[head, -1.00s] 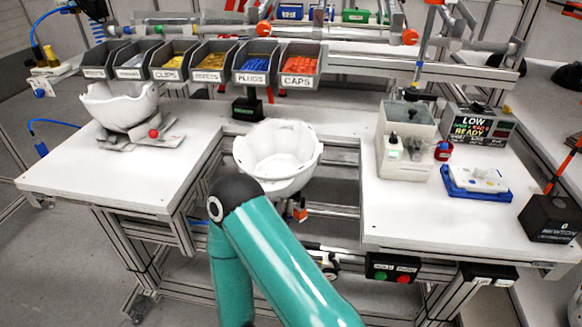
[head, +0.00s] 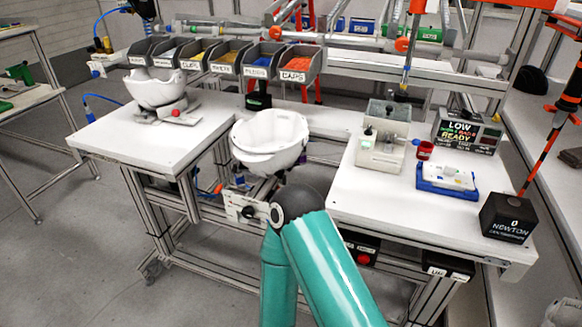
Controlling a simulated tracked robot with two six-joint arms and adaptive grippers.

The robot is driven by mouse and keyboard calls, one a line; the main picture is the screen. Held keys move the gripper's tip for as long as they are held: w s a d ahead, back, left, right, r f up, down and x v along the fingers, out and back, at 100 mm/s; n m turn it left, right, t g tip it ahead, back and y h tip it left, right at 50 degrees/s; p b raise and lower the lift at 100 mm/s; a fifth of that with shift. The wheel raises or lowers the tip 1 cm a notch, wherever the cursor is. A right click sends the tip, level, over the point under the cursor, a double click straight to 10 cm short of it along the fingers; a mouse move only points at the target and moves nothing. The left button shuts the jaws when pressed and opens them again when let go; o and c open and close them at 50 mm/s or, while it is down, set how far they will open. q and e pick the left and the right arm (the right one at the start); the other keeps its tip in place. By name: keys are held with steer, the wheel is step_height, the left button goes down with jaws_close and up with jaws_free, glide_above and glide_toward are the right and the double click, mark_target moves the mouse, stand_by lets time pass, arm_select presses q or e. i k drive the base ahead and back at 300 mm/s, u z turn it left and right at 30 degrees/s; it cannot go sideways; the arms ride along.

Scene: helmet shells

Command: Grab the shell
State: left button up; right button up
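A white helmet shell (head: 269,140) sits open side up in the gap between the two white tabletops. Its support below is partly hidden. A second white shell (head: 156,90) rests on a grey fixture on the left tabletop. A teal arm of mine rises from the bottom of the head view, its dark elbow joint just below and right of the middle shell. I cannot tell which arm it is. Neither gripper shows.
Labelled bins (head: 226,56) line the back. A grey box device (head: 381,137), a blue tray (head: 446,183), a display (head: 468,131) and a black box (head: 507,217) stand on the right tabletop (head: 400,215). The left tabletop's front (head: 140,150) is clear.

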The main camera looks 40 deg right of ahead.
mark_target(269, 143)
steer(key=k, duration=1.05)
steer(key=z, duration=0.5)
steer(key=i, duration=1)
steer(key=z, duration=0.05)
